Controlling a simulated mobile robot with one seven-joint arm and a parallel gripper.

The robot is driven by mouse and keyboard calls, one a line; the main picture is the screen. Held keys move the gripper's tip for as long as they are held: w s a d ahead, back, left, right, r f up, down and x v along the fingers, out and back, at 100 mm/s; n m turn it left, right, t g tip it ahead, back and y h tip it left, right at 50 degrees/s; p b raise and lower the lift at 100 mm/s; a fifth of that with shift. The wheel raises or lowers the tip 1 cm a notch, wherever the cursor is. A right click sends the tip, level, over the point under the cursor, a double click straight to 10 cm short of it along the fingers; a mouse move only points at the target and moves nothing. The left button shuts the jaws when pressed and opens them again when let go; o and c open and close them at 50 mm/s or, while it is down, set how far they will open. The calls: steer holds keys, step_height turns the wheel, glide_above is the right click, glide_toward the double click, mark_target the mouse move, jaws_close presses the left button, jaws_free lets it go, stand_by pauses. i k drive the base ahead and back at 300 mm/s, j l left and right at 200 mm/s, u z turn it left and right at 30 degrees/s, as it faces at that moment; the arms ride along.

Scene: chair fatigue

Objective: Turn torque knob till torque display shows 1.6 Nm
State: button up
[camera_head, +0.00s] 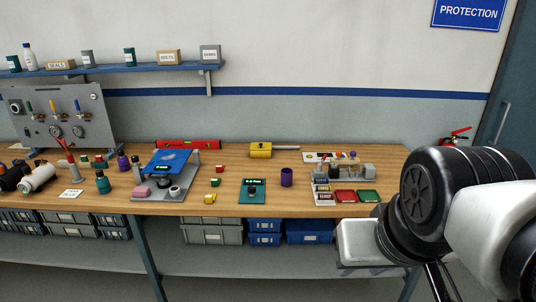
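A small teal box (246,199) stands near the front edge of the bench, about mid-picture. A black round knob (251,189) sits on it, below a small dark display (253,181) with green digits too small to read surely. I cannot make out a label that names it as the torque knob. My arm fills the lower right, well apart from the box. Dark, thin parts at its lower end (438,284) look like my gripper, partly cut off by the frame edge. Its opening cannot be made out. Nothing touches the knob.
A yellow tool (261,150) lies behind. A cluttered tray of parts (326,198) is farther right. Space before the bench is open.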

mark_target(251, 189)
steer(key=i+l+u, duration=0.2)
steer(key=u, duration=0.3)
steer(key=i+l+u, duration=0.1)
steer(key=i, duration=0.95)
